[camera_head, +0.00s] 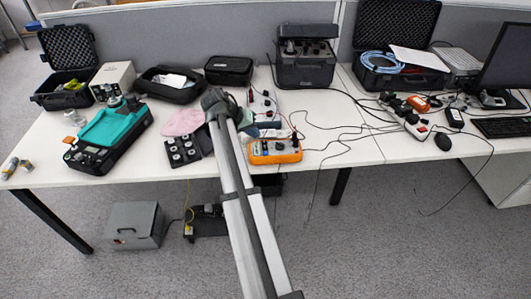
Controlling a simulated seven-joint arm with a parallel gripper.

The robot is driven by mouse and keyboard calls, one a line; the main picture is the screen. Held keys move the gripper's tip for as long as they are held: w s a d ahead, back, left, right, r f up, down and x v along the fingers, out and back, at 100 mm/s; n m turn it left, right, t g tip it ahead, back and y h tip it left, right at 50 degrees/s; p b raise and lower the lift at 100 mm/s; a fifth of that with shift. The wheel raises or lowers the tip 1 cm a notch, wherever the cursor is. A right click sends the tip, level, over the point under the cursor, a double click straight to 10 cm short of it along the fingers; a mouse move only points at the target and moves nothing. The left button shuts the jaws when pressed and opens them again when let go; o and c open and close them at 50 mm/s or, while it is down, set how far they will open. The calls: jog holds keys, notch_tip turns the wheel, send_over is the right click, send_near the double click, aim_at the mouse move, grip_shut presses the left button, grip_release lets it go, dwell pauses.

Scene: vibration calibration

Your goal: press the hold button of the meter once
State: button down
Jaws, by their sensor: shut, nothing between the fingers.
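The meter (275,152) is an orange handheld unit with a pale display and a dark dial. It lies on the white table near the front edge, just right of a long silver and dark pole-like structure. Thin leads run near its upper right side. Its hold button is too small to make out. I see no gripper that I can identify in this view.
The pole-like structure (243,200) rises from the bottom to the table, left of the meter. A black block with knobs (182,150) lies left of it, beside a pink cloth (184,122). Loose cables (325,126) cross the table (345,150) at right. A teal-and-black instrument (112,125) stands at left.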

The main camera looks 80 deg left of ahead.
aim_at(266, 153)
jog(key=shift+w+a+r+m+t+h, duration=0.1)
jog(key=shift+w+r+m+t+h, duration=0.3)
jog(key=shift+m, duration=0.55)
jog(key=shift+w+a+r+m+t+h, duration=0.1)
jog(key=shift+w+r+m+t, duration=0.3)
jog(key=shift+w+m, duration=0.45)
jog(key=shift+w+r+m+t+h, duration=0.2)
jog(key=shift+w+r+m+t, duration=0.25)
jog(key=shift+m, duration=0.65)
jog(key=shift+s+f, duration=0.1)
jog(key=shift+f, duration=0.15)
jog(key=shift+f, duration=4.35)
jog(key=shift+f, duration=0.4)
